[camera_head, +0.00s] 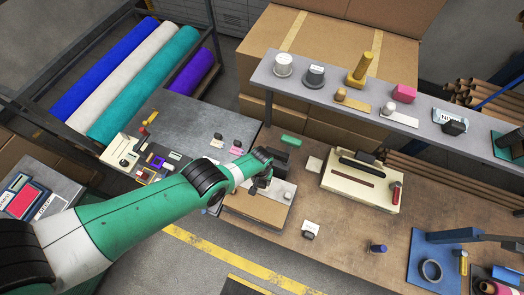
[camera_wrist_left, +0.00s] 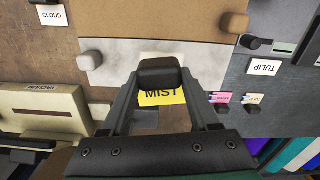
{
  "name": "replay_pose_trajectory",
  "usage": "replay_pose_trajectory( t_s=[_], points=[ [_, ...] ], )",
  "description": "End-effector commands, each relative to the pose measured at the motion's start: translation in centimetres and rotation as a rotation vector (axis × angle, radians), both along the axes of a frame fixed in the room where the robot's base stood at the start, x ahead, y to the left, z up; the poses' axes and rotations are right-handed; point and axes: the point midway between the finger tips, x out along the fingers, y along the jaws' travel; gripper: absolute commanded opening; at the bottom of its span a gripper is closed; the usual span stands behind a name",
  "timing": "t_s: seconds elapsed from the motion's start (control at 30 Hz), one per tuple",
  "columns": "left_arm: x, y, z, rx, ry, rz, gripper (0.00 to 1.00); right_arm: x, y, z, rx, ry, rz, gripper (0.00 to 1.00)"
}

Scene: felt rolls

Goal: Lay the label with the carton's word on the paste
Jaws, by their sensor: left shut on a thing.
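My left gripper (camera_head: 264,183) is shut on the dark block of a yellow label reading MIST (camera_wrist_left: 160,96). The label shows between the fingers in the left wrist view, with the block (camera_wrist_left: 159,72) in front of part of it. I cannot tell whether the label touches the patch. No word is readable on the carton. My right gripper is not in view.
A white CLOUD label (camera_head: 309,228) stands on the bench near the carton. A TULIP label (camera_wrist_left: 264,67) and small pink and tan labels lie on the grey surface. A cream machine (camera_head: 362,181) stands to the right. A shelf (camera_head: 350,100) crosses behind.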

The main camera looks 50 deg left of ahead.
Motion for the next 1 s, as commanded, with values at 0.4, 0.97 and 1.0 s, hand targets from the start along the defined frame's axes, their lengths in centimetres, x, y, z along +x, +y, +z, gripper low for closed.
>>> replay_pose_trajectory(
  t_s=[0.4,0.97,1.0],
  points=[
    [0.0,-0.1,-2.4,0.0,0.0,-0.001,0.0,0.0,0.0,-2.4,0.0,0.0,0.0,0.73],
    [0.0,-0.1,-6.0,0.0,0.0,-0.001,0.0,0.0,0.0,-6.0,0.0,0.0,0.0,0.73],
    [0.0,-0.1,-6.0,0.0,0.0,-0.001,0.0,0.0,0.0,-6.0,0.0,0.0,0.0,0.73]
  ],
)
